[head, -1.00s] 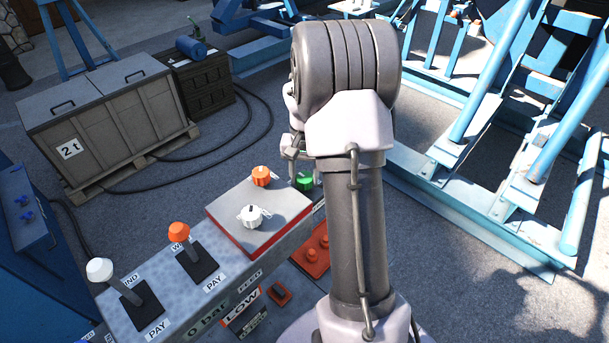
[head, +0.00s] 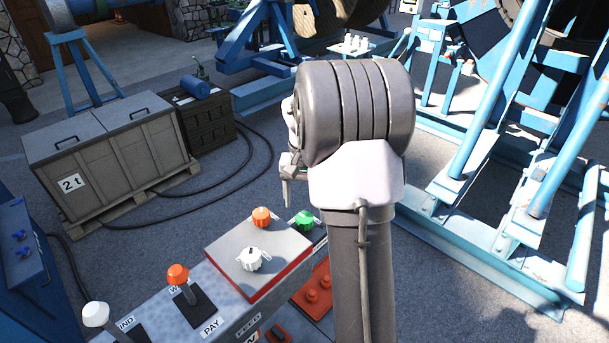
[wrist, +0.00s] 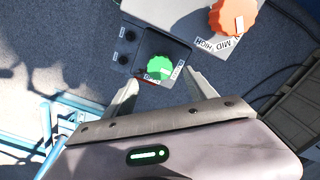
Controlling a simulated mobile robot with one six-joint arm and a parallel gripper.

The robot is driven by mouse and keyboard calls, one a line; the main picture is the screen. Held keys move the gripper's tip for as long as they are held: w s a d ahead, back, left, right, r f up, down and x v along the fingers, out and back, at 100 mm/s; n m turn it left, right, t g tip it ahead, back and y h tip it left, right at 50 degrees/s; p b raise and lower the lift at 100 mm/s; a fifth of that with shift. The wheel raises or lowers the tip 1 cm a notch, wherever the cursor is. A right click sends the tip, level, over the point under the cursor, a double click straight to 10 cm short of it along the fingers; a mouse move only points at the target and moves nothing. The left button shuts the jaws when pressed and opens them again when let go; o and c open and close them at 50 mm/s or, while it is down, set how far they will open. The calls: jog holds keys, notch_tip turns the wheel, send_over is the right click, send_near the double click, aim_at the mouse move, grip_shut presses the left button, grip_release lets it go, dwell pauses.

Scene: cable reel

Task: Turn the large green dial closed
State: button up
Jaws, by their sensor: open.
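The green dial (head: 304,220) sits at the far right end of the control console, partly beside my arm in the head view. In the wrist view the green dial (wrist: 159,67) lies between and beyond my fingertips, with a white pointer mark on its lower side. Small labels at its lower edge are too small to read surely. My gripper (wrist: 162,80) is open and empty, with one finger on each side of the dial in the picture. In the head view my gripper (head: 287,193) hangs above and left of the dial, clear of it.
An orange dial (wrist: 234,16) with HIGH and MID labels is close by on the raised grey panel (head: 283,251), with a white dial (head: 250,260). Orange-topped (head: 178,274) and white-topped (head: 96,314) levers stand left. A blue frame (head: 470,200) is at right.

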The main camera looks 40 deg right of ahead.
aim_at(305, 217)
notch_tip(305, 217, up, 11)
jog(key=p, duration=0.1)
